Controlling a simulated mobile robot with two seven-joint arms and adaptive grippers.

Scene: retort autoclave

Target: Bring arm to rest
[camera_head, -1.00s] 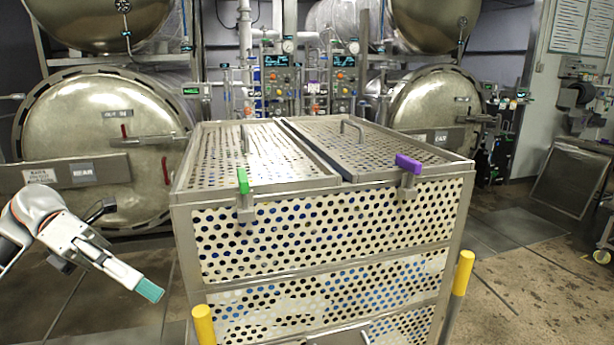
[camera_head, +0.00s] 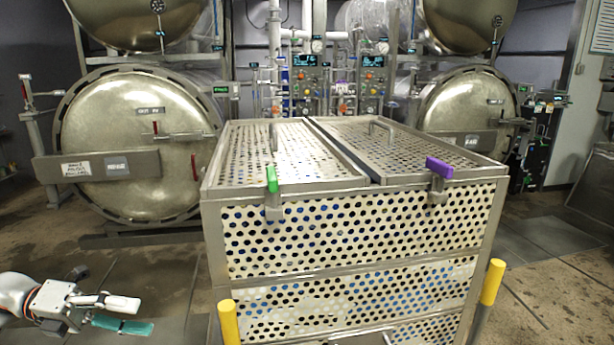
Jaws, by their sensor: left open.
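My left gripper (camera_head: 128,316) is at the lower left of the head view. Its white finger and its teal-tipped finger stand apart, with nothing between them. It is low, to the left of the perforated metal basket cart (camera_head: 350,272), and does not touch it. Part of my left arm (camera_head: 18,296) shows at the left edge. My right gripper is not in the view.
The cart carries two lids, a green latch (camera_head: 272,179) and a purple latch (camera_head: 439,167). Yellow-capped posts (camera_head: 492,282) stand at its front corners. A round autoclave door (camera_head: 138,140) is behind at left. Bare floor (camera_head: 105,280) shows left of the cart.

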